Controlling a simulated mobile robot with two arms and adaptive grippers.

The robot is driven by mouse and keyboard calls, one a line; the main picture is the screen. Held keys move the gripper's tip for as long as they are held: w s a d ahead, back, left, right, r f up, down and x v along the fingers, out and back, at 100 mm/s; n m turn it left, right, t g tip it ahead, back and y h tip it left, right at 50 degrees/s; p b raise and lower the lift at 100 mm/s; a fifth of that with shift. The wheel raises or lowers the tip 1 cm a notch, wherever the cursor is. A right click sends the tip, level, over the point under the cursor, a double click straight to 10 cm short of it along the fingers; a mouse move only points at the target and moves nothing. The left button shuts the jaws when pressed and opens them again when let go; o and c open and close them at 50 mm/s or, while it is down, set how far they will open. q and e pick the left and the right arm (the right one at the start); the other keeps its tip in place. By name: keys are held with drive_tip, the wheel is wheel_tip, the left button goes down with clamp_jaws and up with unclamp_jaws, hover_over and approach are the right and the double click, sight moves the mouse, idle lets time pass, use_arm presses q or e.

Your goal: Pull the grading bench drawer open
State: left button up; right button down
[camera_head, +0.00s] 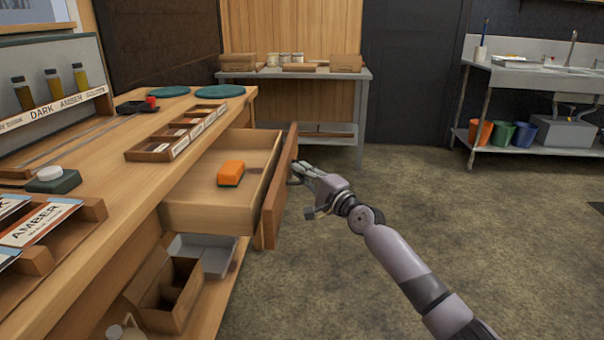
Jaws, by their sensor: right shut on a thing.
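The grading bench (105,205) runs along the left side of the head view. Its drawer (205,218) stands pulled well out, with its inside showing. An orange block with a dark green underside (231,173) lies in the drawer. My right gripper (298,172) is at the outer side of the drawer front (273,205), shut on the drawer handle, which the fingers mostly hide. My right arm reaches in from the lower right. My left gripper is not in view.
On the bench top are a divided wooden tray (178,138), teal discs (220,91) and label boxes (50,228). Open bins (165,290) sit on the shelf below the drawer. A back table (362,75) and a sink stand (490,70) are farther off. The floor at right is clear.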

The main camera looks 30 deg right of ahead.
drive_tip(key=shift+s+d+f, duration=0.1)
drive_tip(key=shift+f, duration=0.05)
drive_tip(key=c, duration=1.7)
unclamp_jaws()
drive_tip(key=s, duration=0.4)
drive_tip(key=s+d+f, duration=0.1)
drive_tip(key=s, duration=0.6)
drive_tip(key=shift+s+d+f, duration=0.2)
drive_tip(key=shift+s+d, duration=0.1)
drive_tip(key=shift+s, duration=0.1)
